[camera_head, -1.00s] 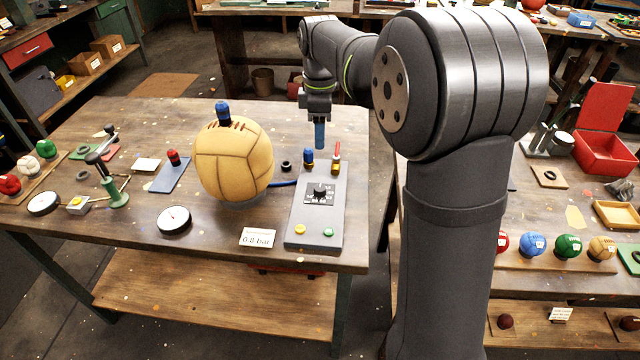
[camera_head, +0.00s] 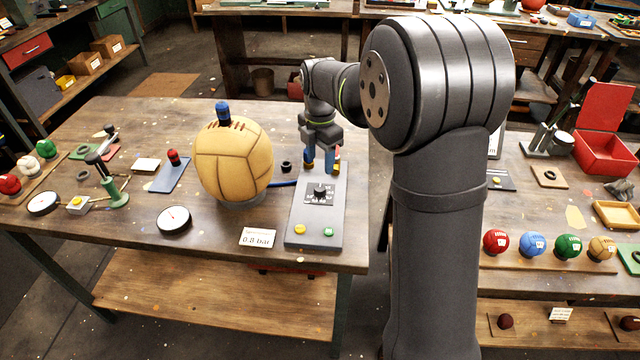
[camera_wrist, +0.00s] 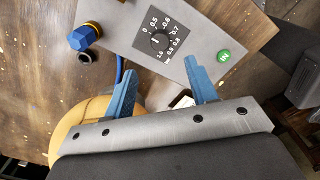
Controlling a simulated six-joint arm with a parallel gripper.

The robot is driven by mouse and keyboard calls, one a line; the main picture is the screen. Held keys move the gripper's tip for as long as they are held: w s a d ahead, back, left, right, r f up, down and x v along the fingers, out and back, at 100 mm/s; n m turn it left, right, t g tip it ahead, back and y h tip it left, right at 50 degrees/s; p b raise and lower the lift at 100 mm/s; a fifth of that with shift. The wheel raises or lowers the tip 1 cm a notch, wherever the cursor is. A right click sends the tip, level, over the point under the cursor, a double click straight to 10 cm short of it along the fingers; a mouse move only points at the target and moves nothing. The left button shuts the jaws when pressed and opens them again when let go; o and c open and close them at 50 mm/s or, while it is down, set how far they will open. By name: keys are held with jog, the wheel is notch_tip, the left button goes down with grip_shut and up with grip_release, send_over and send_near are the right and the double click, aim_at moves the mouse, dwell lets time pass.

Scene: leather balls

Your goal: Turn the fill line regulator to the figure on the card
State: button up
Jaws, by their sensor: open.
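The regulator is a black round knob (camera_head: 320,190) on a dial on the grey panel (camera_head: 316,215). In the wrist view, the knob (camera_wrist: 159,42) has printed figures around it, including 0, 0.5, 0.6, 0.7 and 0.8; I cannot tell its setting for certain. A white card (camera_head: 257,238) reading 0.8 bar lies at the table's front edge, left of the panel. My gripper (camera_head: 321,160) is open and empty over the panel's far end, behind the knob and apart from it. Its blue fingers (camera_wrist: 160,84) are spread in the wrist view.
A tan leather ball (camera_head: 232,165) stands left of the panel, joined by a blue hose. A yellow button (camera_head: 300,229) and green button (camera_head: 328,231) sit at the front. A gauge (camera_head: 174,219) lies left.

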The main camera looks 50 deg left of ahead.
aim_at(320, 188)
notch_tip(320, 188, down, 10)
jog(key=shift+r, duration=0.25)
jog(key=c, duration=1)
